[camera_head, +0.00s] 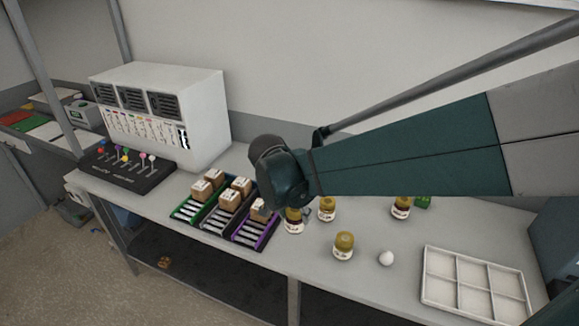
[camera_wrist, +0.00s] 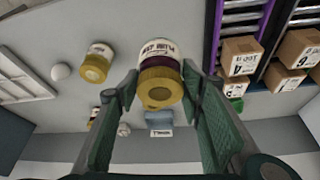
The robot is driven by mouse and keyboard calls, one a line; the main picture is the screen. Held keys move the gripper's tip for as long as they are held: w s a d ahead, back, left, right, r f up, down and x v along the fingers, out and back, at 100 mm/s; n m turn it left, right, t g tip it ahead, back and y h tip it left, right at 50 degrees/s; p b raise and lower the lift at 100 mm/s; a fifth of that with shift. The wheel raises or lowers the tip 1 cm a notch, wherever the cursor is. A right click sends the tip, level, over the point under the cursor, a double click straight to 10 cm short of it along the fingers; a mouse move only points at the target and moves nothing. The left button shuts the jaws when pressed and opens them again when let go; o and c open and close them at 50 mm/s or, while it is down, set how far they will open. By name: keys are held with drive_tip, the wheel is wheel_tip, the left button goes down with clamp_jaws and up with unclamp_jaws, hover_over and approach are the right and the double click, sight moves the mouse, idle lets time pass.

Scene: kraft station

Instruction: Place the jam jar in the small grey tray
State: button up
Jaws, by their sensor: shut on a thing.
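A jam jar with a yellow lid and a white label stands between the fingers of my gripper (camera_wrist: 160,95) in the wrist view; my gripper is shut on this jam jar (camera_wrist: 160,72). In the head view the held jar (camera_head: 293,222) shows just below my wrist, beside the purple rack, and my arm hides most of the fingers. A small blue-grey object (camera_wrist: 158,117) with a white label is beyond the jar in the wrist view; I cannot tell if it is the small grey tray. It is hidden in the head view.
Other yellow-lidded jars stand on the table (camera_head: 326,209), (camera_head: 343,246), (camera_head: 401,207). A white ball (camera_head: 386,258) and a pale compartment tray (camera_head: 428,275) are at the right. Racks with boxes, including a purple one (camera_head: 252,240), are close on the left.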

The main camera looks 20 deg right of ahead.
drive_tip(key=w+d+p, duration=0.3)
drive_tip(key=w+d, duration=0.4)
drive_tip(key=d, duration=0.4)
drive_tip(key=w+d+p, duration=0.4)
drive_tip(key=w+d, duration=0.4)
drive_tip(key=d, duration=0.3)
drive_tip(key=w+d+p, duration=0.3)
drive_tip(key=w+d, duration=0.5)
drive_tip(key=d, duration=0.3)
drive_tip(key=shift+d+r+n+p, duration=0.3)
drive_tip(key=shift+p, duration=0.1)
wheel_tip(320, 180, down, 6)
drive_tip(key=shift+f, duration=0.15)
drive_tip(key=shift+f, duration=1.85)
drive_tip(key=shift+f, duration=0.2)
